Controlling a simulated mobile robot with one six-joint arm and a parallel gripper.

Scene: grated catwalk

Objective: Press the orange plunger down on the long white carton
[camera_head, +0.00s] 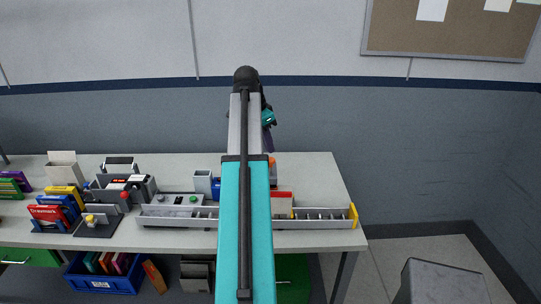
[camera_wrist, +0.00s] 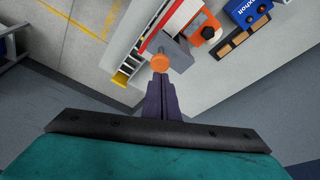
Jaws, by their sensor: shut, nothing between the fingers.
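In the wrist view, an orange round cap (camera_wrist: 160,63), which looks like the plunger, shows just beyond my fingertips. A grey block (camera_wrist: 180,52) shows beside it. A long white and red strip (camera_wrist: 184,14) runs past it; I cannot tell if this is the white carton or how the cap joins it. My gripper (camera_wrist: 161,84) is shut and empty, its dark purple fingers together and pointing toward the cap. I cannot tell whether they touch it. In the head view, my gripper (camera_head: 269,147) is above the bench, partly hidden by my arm, which also covers the bench middle.
A long grey divided tray (camera_head: 325,224) runs along the bench front, with a yellow end piece (camera_head: 353,216). Boxes and small devices crowd the bench's left. An orange box with a black knob (camera_wrist: 206,37) stands near a blue box (camera_wrist: 240,12). The bench's right back is clear.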

